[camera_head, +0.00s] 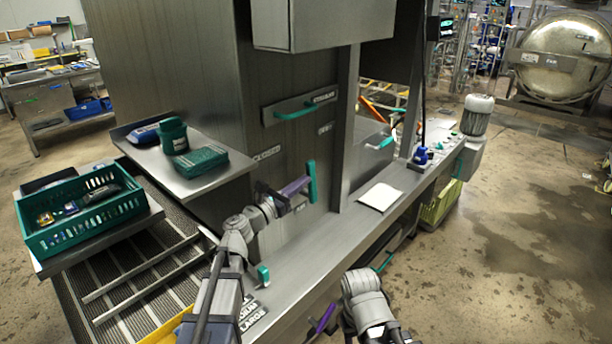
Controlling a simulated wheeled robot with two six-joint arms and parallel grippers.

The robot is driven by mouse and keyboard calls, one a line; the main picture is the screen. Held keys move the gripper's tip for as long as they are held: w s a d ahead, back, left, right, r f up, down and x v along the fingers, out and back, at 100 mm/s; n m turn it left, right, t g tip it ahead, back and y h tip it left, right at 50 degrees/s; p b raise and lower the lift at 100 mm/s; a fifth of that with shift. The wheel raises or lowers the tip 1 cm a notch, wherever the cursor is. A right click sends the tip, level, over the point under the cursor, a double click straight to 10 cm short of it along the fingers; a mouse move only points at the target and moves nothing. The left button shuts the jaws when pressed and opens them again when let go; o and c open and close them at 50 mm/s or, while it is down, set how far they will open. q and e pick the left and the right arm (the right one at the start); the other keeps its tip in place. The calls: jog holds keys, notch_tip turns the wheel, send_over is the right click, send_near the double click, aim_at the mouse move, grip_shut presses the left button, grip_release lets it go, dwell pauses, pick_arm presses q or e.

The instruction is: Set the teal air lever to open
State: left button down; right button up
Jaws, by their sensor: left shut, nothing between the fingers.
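Two teal lever handles show on the grey metal cabinet face. The upper teal handle (300,108) lies nearly level on a dark plate whose label is too small to read for sure. The lower teal handle (312,181) stands close to upright, below and right of it. A label reading CLOSED (267,153) is at the left between them; another small label is to its right. My left gripper (296,188) is shut and empty, its purple part right beside the lower handle; I cannot tell if they touch. My right gripper's fingers are not clear at the bottom; its arm shows there.
A shelf (225,178) with teal and blue items juts out left of the panel. A teal crate (78,230) stands further left. The metal ledge (340,232) below the panel holds a pale sheet (380,197). A grey motor (477,115) stands at its right end.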

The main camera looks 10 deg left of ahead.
aim_at(307, 173)
pick_arm(q)
jog(key=w+r+g+y+p, duration=0.1)
jog(key=p, duration=0.2)
jog(key=w+d+r+g+p, duration=0.1)
jog(key=p, duration=0.2)
jog(key=shift+w+d+r+y+p, duration=0.1)
jog(key=shift+r+y+p, duration=0.05)
jog(key=shift+y+p, duration=0.25)
jog(key=shift+w+d+f+g, duration=0.1)
jog(key=shift+w+f+g, duration=0.15)
jog(key=shift+f+g, duration=0.05)
jog(key=shift+r+x, duration=0.15)
jog(key=shift+x, duration=0.8)
jog(key=shift+r+x, duration=0.1)
jog(key=shift+x, duration=0.8)
